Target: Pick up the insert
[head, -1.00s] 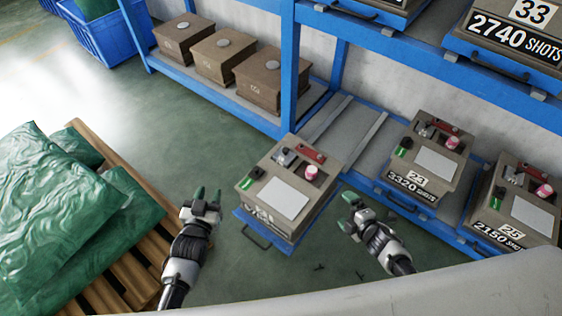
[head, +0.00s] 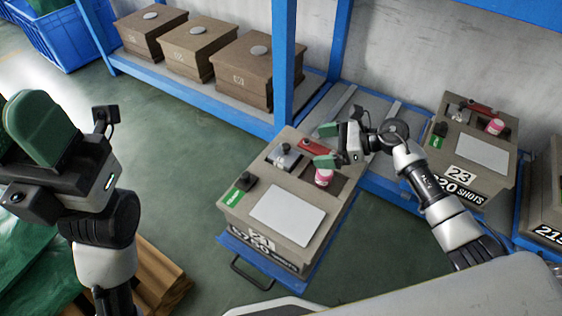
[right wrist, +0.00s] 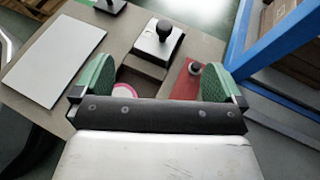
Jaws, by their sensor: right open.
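Which part is the insert is not marked. On the near tan mould box (head: 236,222) sit a silver block with a black knob (head: 285,158), a red plate (head: 318,147) and a pink-and-white cylinder (head: 324,177) in a pocket. My right gripper (head: 328,146) is open and empty above the box's far right part, over the red plate and cylinder. In the right wrist view, the silver block (right wrist: 151,50) shows beyond and between the green fingers, the red plate (right wrist: 187,80) by the right finger, the cylinder (right wrist: 124,89) partly hidden. My left gripper (head: 40,128) is raised at left; its opening is unclear.
A white sheet (head: 288,216) and a green tag (head: 233,197) with a black knob lie on the box. A blue rack post (head: 285,65) stands behind. Similar boxes (head: 475,150) are at right, closed brown boxes (head: 245,70) on the rack. Floor left of the box is clear.

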